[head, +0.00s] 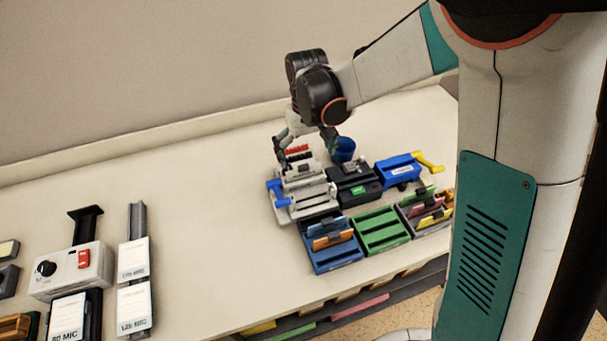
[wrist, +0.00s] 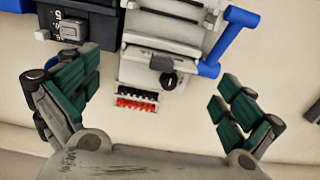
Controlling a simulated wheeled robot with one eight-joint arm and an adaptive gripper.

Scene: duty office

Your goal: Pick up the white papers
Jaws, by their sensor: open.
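My gripper (head: 306,145) is open and empty above the back end of a white-grey device with blue side handles (head: 304,203). In the wrist view its green-padded fingers (wrist: 158,85) are spread wide, with the device's near end between them and no contact visible. That end shows a grey clip-like block, a round black knob (wrist: 168,80) and a red-and-black strip (wrist: 136,103). I cannot clearly make out loose white papers; flat white surfaces show on the device (wrist: 172,28), but I cannot tell whether they are paper.
A black device (head: 353,186), a blue cup (head: 342,150) and a blue tool with a yellow handle (head: 399,169) stand to the right. Blue and green trays (head: 381,230) line the front edge. Labelled devices (head: 75,268) stand at left. The middle of the table is clear.

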